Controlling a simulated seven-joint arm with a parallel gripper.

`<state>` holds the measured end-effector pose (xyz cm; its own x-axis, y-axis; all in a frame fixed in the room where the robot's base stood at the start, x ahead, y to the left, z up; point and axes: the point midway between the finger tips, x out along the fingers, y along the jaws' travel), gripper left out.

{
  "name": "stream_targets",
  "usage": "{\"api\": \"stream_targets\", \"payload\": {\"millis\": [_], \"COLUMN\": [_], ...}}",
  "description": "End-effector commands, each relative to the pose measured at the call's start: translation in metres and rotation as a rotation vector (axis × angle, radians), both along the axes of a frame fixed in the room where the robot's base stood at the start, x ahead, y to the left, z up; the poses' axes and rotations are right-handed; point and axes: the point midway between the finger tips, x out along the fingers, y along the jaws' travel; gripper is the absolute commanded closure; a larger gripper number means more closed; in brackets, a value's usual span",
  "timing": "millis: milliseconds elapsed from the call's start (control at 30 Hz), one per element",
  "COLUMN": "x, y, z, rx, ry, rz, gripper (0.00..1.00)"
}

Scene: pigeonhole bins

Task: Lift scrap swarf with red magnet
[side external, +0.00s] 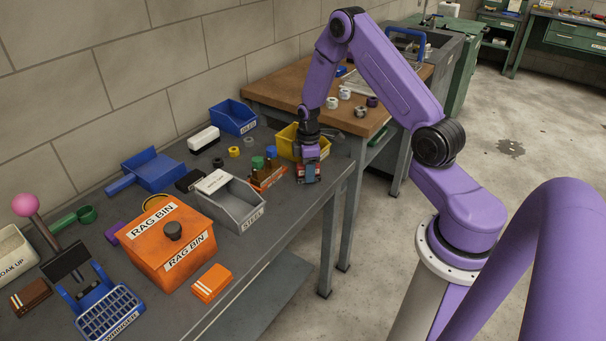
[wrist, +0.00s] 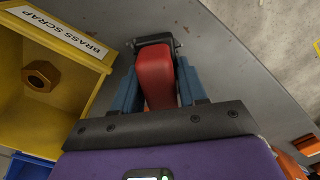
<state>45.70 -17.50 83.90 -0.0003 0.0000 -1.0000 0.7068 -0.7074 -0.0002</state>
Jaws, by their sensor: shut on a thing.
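My gripper (side external: 308,172) is low over the far right end of the grey bench, in front of the yellow bin. In the wrist view its blue fingers (wrist: 158,85) are shut on the red magnet (wrist: 154,75), a red block with a dark end. Only a little red of the magnet shows between the fingers in the side view. I cannot tell whether it touches the bench. I cannot make out any scrap swarf in either view. The grey bin marked STEEL (side external: 236,205) stands left of my gripper.
The yellow bin marked BRASS SCRAP (wrist: 85,45) holds a brass nut (wrist: 42,76). A rack of bottles (side external: 267,176) stands just left of my gripper. A blue bin (side external: 234,118) is at the back. An orange RAG BIN (side external: 166,245) stands nearer the front. The bench edge is close on the right.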

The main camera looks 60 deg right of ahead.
Motion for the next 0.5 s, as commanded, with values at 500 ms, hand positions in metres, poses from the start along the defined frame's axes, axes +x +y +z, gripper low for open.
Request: {"api": "stream_targets", "payload": {"millis": [500], "x": [-0.013], "y": [0.037], "z": [0.000], "rx": [0.001], "ry": [0.001], "rz": [0.003], "gripper": [0.86]}}
